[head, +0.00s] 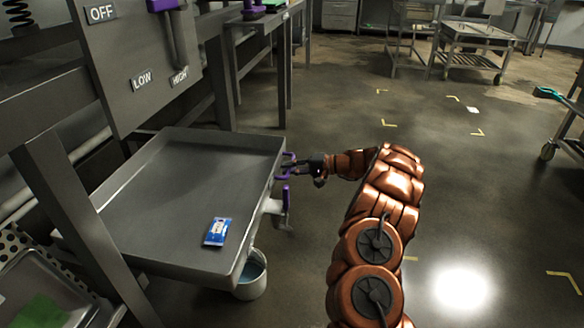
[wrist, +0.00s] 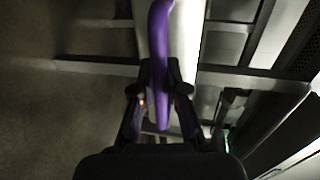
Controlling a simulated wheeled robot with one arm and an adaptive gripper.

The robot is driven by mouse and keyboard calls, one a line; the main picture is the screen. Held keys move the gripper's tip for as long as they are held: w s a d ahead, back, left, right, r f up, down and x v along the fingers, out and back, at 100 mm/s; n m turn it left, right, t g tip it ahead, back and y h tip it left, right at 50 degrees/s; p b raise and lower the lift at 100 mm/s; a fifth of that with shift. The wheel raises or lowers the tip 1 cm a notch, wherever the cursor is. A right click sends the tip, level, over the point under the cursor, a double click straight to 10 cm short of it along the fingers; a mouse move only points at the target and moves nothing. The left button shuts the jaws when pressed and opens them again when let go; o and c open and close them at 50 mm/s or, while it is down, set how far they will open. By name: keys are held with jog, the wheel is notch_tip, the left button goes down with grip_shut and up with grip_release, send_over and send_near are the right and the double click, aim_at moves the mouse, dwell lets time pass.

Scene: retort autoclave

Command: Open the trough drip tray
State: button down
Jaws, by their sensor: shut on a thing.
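The trough drip tray (head: 180,185) is a shallow grey metal tray. In the head view it sits out from under the grey panel, at left of centre. A purple handle (head: 287,166) is on its right side. My gripper (head: 290,168) is at this handle, coming from the right. In the wrist view my gripper (wrist: 160,85) has its two fingers on either side of the purple handle (wrist: 162,45) and is shut on it. A blue and white packet (head: 217,232) lies in the tray near its front edge.
The panel (head: 135,60) with OFF, LOW and HIGH labels rises behind the tray. A metal trolley (head: 478,38) stands far right. The floor right of the tray is mostly clear.

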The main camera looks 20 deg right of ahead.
jog(key=shift+s+a, duration=0.1)
jog(key=shift+a, duration=0.1)
jog(key=c, duration=1.2)
grip_release()
jog(key=shift+d, duration=0.1)
jog(key=v, duration=1.2)
